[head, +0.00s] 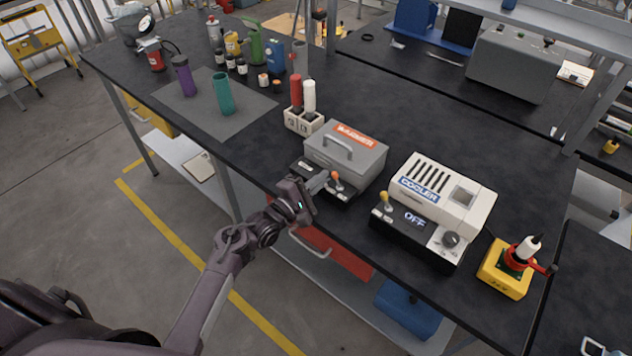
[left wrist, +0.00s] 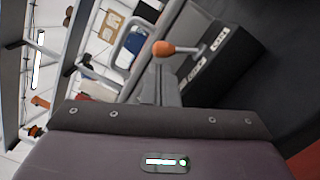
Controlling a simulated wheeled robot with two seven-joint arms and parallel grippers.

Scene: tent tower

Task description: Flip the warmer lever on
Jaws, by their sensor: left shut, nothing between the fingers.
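The warmer (head: 347,155) is a grey box with a handle and an orange label, on the black table. Its lever with an orange knob (head: 335,176) is on the black front base. My left gripper (head: 322,181) is shut and empty, right at the front of the warmer, close to the lever. In the left wrist view the orange knob (left wrist: 163,48) shows just beyond the fingers (left wrist: 168,85), with its metal stem running right to the black panel. I cannot tell whether the fingers touch the lever. My right gripper is not in view.
A white cooler (head: 440,195) reading OFF, with a yellow-knobbed lever, stands right of the warmer. A yellow box with a red-handled device (head: 507,272) is at the right corner. Teal (head: 222,94) and purple bottles stand on a grey mat.

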